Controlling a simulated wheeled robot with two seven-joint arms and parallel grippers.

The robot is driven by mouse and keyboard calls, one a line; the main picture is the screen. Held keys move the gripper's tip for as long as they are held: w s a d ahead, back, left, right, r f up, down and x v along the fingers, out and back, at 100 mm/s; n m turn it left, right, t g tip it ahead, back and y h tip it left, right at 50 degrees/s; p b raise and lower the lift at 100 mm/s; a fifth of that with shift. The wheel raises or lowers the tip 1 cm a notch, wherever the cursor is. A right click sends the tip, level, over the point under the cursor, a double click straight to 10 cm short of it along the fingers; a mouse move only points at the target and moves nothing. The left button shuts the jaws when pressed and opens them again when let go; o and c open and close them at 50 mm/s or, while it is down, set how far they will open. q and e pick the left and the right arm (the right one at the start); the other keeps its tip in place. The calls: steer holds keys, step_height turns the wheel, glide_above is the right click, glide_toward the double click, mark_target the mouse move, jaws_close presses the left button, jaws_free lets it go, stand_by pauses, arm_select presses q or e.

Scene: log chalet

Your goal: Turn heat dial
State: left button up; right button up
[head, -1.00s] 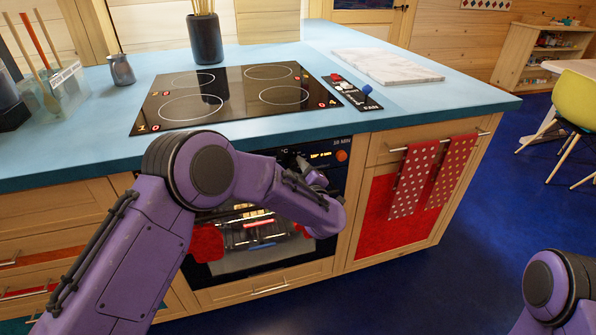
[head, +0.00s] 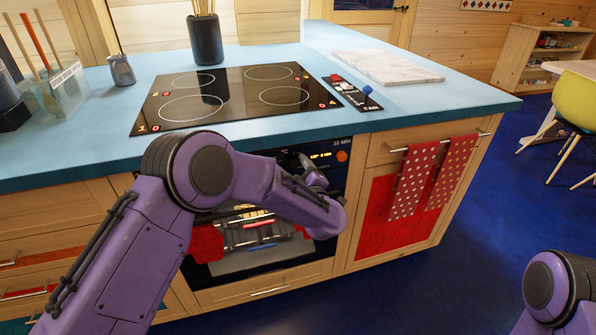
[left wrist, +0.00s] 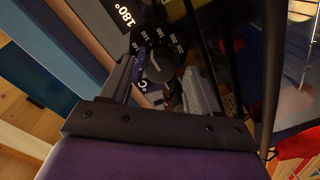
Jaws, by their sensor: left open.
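The heat dial (left wrist: 161,64) is a round black knob with a ring of printed numbers, seen in the left wrist view. A lit display reading 180° is beside it. My left gripper (left wrist: 157,72) is open, with one finger on each side of the dial; I cannot tell whether they touch it. In the head view the oven (head: 330,168) is at the front of the counter, and my purple left arm hides much of it, the dial included. My right gripper is out of view; only part of that arm shows.
The blue counter (head: 445,97) has a black cooktop (head: 235,92) above the oven and a marble board (head: 385,66) at the right. Patterned red towels (head: 410,180) hang from a bar right of the oven.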

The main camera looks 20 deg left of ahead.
arm_select(q)
steer(key=v, duration=1)
steer(key=shift+s+d, duration=0.1)
steer(key=shift+s, duration=0.05)
